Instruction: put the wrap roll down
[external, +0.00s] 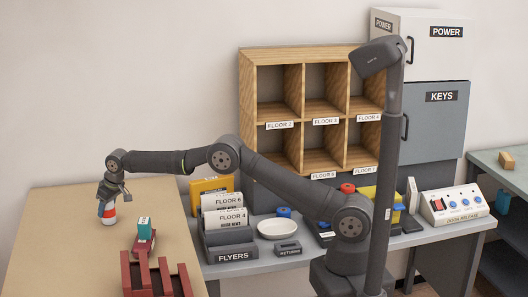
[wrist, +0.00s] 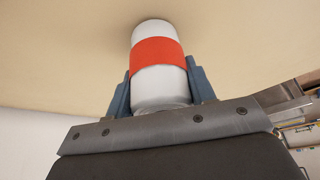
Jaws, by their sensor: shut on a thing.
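The wrap roll (external: 107,212) is a white cylinder with an orange-red band. It stands about upright at the left part of the tan table, and I cannot tell whether its bottom touches the top. In the wrist view the roll (wrist: 158,65) is between my two blue-grey fingers, its far end against or close to the tan surface (wrist: 60,60). My gripper (external: 108,199) points down over the roll and is shut on it. The fingers hide part of its sides.
A red slatted rack (external: 155,278) and a teal box on a red holder (external: 145,230) stand on the table to the right. The tan tabletop (external: 60,240) around the roll is clear. A grey counter with flyers (external: 232,252) and a white dish (external: 278,229) lies further right.

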